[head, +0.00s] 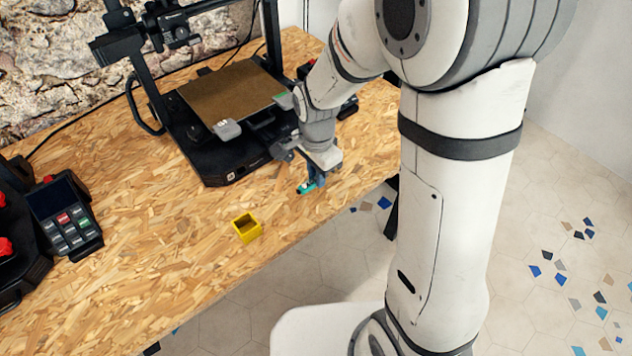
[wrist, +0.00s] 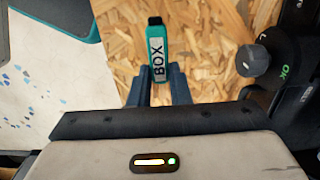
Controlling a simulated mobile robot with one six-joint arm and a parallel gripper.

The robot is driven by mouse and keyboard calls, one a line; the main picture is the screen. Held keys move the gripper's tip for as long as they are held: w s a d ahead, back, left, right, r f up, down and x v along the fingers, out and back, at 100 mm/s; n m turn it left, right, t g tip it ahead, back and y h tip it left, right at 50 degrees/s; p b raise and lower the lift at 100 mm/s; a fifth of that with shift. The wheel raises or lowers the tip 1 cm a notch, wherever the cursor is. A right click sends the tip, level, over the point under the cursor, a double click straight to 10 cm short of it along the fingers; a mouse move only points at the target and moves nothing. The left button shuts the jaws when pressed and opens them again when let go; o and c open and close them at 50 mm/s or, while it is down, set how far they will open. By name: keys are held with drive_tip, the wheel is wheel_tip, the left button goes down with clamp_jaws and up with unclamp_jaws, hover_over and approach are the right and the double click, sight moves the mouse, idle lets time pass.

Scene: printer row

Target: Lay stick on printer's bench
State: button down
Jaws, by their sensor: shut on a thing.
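The stick (wrist: 158,50) is a small teal bar with a pale label reading "BOX", seen in the wrist view. In the head view the teal stick (head: 306,187) shows at the tip of my gripper (head: 314,180), low over the bench near its front edge. My gripper also shows in the wrist view (wrist: 159,88), its blue fingers shut on the near end of the stick. The printer's bench (head: 180,255) is a chipboard top. I cannot tell whether the stick touches it.
The printer (head: 232,150) with its brown bed stands just behind my gripper. A yellow open box (head: 247,227) sits left of the gripper on the bench. A keypad device (head: 66,215) is at far left. Bare bench lies between the keypad and the yellow box.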

drive_tip(key=shift+f, duration=1.5)
drive_tip(key=shift+f, duration=0.15)
drive_tip(key=c, duration=1.3)
unclamp_jaws()
drive_tip(key=shift+c, duration=0.2)
wheel_tip(320, 180, up, 11)
drive_tip(key=shift+r+p, duration=0.1)
drive_tip(key=shift+p, duration=0.5)
drive_tip(key=s+d+r+n+t, duration=0.2)
drive_tip(key=s+d+r+n, duration=0.4)
drive_tip(key=s+d+n, duration=0.4)
drive_tip(key=s+n, duration=0.1)
drive_tip(key=s, duration=0.1)
drive_tip(key=shift+s+d+r, duration=0.2)
drive_tip(key=shift+s+d, duration=0.05)
drive_tip(key=shift+s, duration=0.15)
